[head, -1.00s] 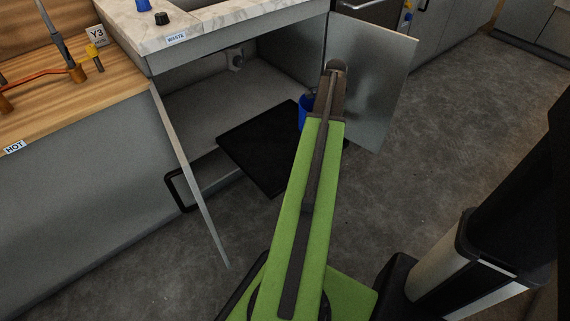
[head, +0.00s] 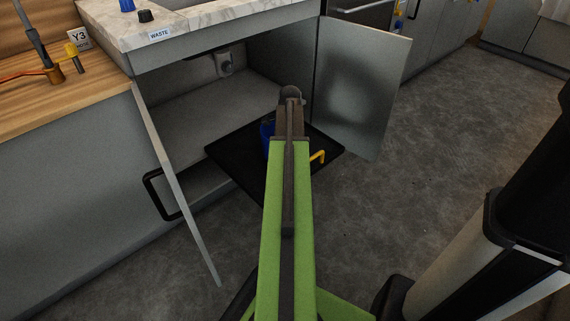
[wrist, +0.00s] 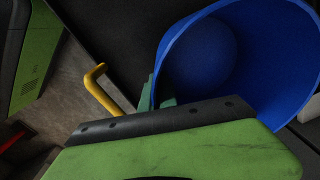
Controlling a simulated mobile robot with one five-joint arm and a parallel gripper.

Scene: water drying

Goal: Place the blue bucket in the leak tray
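The blue bucket (head: 267,138) is partly hidden behind my arm in the head view, over the black leak tray (head: 228,160). In the wrist view the bucket (wrist: 285,60) fills the upper right, tilted in the picture with its open mouth showing. My gripper (wrist: 159,98) has greenish fingertips on both sides of the bucket's rim, shut on its wall. The dark tray surface (wrist: 120,35) lies behind it. I cannot tell whether the bucket's base touches the tray. The gripper is hidden in the head view.
A yellow bent handle (head: 318,157) stands at the tray's right edge. The open cabinet doors flank the tray, left (head: 175,190) and right (head: 365,85). The sink cabinet (head: 195,105) is behind. Grey floor (head: 430,150) is clear at the right.

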